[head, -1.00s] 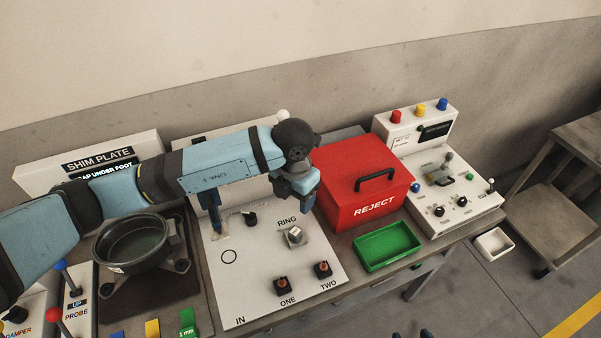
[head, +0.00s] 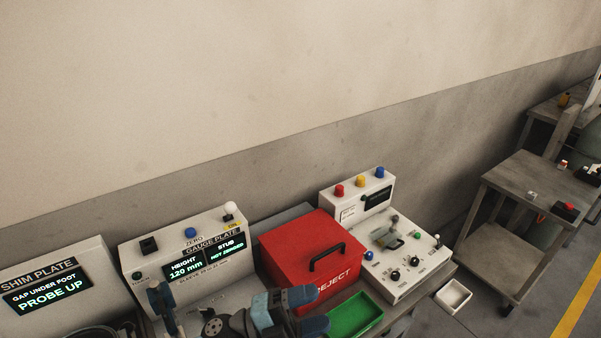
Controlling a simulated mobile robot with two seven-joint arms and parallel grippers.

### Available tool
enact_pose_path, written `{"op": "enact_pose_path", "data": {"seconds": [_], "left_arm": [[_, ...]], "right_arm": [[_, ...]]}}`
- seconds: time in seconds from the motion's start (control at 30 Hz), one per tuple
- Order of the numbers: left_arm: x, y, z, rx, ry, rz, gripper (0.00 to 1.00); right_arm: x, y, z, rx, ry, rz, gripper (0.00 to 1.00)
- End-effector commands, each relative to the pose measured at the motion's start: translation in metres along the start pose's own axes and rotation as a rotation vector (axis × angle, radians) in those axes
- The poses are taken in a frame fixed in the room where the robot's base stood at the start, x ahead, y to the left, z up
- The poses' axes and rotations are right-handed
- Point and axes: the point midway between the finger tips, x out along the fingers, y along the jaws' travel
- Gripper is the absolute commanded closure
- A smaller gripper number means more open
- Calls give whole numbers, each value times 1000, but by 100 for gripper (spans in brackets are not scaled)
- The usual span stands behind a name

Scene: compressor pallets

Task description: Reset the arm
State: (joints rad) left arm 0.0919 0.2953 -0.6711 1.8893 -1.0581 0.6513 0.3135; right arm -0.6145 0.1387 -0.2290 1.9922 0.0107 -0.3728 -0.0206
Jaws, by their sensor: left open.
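My left gripper (head: 309,310) is at the bottom edge, in front of the red REJECT box (head: 300,250) and left of the green tray (head: 355,316). Its two blue fingertips are apart, and I see nothing between them. The dark wrist and the lower arm run out of the picture at the bottom. Whether the gripper touches the box or tray cannot be told. My right gripper is not in view.
The gauge plate panel (head: 190,255) reads height 120 mm. A blue post (head: 162,305) stands in front of it. The shim plate panel (head: 45,285) reads PROBE UP. A white control console (head: 405,265) and small white tray (head: 453,296) are right. Wooden carts (head: 520,190) stand further right.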

Motion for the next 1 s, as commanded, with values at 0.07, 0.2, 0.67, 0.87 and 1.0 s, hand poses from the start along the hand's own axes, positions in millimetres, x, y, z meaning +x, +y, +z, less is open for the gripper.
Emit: {"op": "enact_pose_path", "data": {"seconds": [0.07,0.2,0.67,0.87,1.0], "left_arm": [[-20,-6,11,-125,-158,-147,39],[-73,2,36,-348,-459,-350,39],[-262,137,12,-1071,-1287,-555,39],[-283,159,-5,-1174,-1373,-548,39],[-284,160,-6,-1180,-1377,-547,39]], "right_arm": [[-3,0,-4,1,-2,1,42],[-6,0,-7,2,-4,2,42],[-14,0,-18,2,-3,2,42],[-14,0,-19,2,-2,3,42],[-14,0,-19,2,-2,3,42]]}}
